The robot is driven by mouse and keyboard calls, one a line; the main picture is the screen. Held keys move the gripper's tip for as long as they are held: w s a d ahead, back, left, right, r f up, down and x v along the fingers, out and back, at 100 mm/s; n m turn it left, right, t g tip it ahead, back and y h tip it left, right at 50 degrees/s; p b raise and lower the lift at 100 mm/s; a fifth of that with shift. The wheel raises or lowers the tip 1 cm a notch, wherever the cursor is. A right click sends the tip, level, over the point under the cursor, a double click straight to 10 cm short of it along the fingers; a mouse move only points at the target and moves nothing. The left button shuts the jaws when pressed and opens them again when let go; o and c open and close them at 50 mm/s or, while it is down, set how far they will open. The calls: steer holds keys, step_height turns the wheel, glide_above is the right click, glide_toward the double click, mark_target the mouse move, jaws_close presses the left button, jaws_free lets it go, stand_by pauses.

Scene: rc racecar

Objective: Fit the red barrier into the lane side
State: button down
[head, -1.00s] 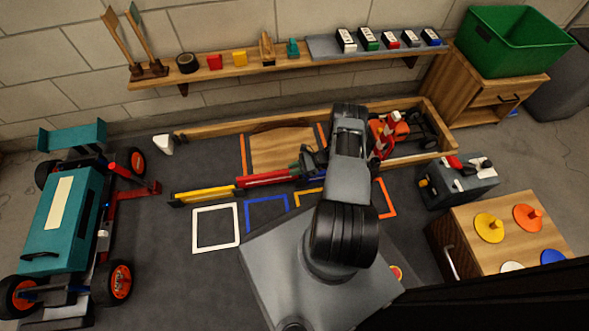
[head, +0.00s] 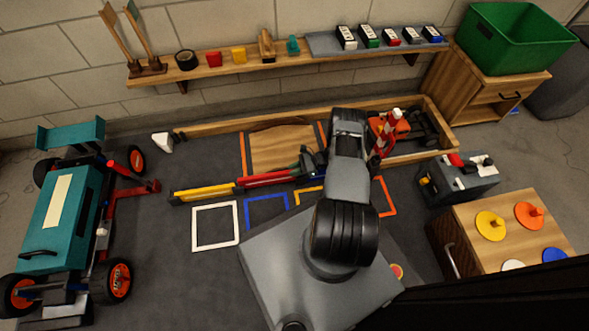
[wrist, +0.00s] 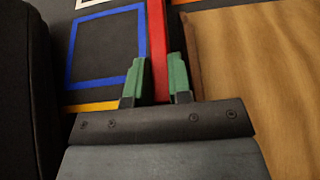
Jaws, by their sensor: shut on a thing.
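The red barrier (head: 268,180) is a long thin bar on the near side of the lane, just right of the yellow barrier (head: 203,194) and roughly in line with it. In the wrist view the red barrier (wrist: 157,50) runs away between the green fingertips. My gripper (wrist: 156,84) is shut on it; in the head view my gripper (head: 306,161) is partly hidden by my arm. The wooden lane ramp (head: 282,152) lies just behind the red barrier. I cannot tell whether the barrier is fully seated.
Blue (head: 266,212) and white (head: 215,227) outlined squares lie on the floor in front. A teal car (head: 62,215) stands at left. A toolbox (head: 458,180) and a wooden cabinet (head: 510,225) stand at right.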

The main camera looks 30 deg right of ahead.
steer(key=shift+f, duration=0.65)
steer(key=c, duration=1)
jaws_free()
steer(key=shift+o, duration=0.2)
steer(key=p+v, duration=0.2)
steer(key=v, duration=1.2)
steer(key=shift+a, duration=0.1)
